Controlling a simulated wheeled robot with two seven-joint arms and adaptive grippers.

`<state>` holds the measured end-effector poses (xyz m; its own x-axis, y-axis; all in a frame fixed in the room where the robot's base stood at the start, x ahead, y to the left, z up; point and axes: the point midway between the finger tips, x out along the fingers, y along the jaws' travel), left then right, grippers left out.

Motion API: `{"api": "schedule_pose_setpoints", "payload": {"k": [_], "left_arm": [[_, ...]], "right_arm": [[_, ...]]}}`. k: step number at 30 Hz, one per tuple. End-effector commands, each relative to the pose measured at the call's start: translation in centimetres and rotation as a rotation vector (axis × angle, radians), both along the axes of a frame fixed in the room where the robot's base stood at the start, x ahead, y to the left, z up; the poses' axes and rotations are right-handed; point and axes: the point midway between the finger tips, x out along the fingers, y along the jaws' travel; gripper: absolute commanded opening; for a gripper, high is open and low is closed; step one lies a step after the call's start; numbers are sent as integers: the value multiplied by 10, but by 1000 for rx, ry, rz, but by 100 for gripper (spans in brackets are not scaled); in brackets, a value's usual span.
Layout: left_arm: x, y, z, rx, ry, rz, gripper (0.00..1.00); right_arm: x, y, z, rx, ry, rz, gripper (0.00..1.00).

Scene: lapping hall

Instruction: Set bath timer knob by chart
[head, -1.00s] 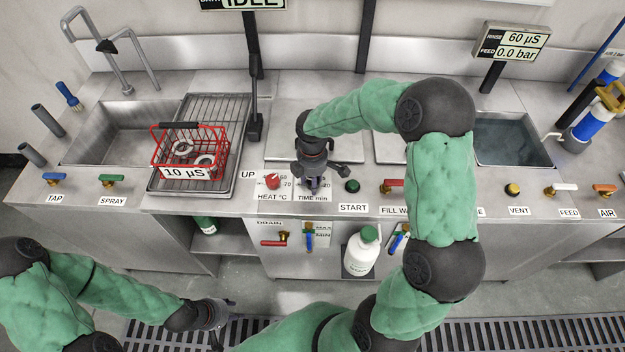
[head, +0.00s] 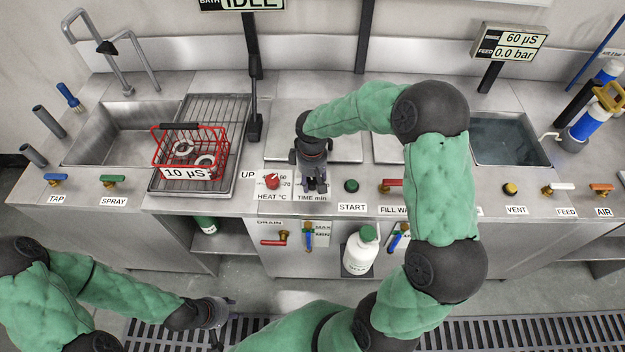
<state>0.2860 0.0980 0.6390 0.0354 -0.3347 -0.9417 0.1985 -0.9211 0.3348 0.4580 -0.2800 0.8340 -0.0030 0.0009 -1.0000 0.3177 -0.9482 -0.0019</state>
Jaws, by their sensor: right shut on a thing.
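The timer knob sits above the TIME min label (head: 312,198) and is hidden under my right gripper. My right gripper (head: 313,188) points down over it, shut on what appears to be this knob; the knob's pointer and scale cannot be read. The red heat knob (head: 272,181) is just to the left, above the HEAT °C label. The green START button (head: 351,186) is just to the right. My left gripper (head: 218,312) hangs low over the floor at the lower left, away from the panel; its fingers are too unclear to judge. No timer chart is readable.
A red basket (head: 188,150) with metal rings stands on the rack at left. The bath display (head: 242,3) reads IDLE, partly cut off. A white bottle (head: 360,250) stands below the panel.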

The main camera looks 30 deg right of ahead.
Motion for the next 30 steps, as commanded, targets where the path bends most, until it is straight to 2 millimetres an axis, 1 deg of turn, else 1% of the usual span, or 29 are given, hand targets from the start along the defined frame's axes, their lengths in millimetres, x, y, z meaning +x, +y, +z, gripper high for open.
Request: {"api": "schedule_pose_setpoints", "payload": {"k": [1, 21, 30], "left_arm": [[0, 0, -1, 0, 0, 0, 40], [0, 0, -9, 0, 0, 0, 40], [0, 0, -13, 0, 0, 0, 40]], "right_arm": [[2, 4, -2, 7, -5, -42, 8], [4, -1, 0, 5, -12, -677, 7], [4, -3, 1, 5, -12, -926, 7]]}}
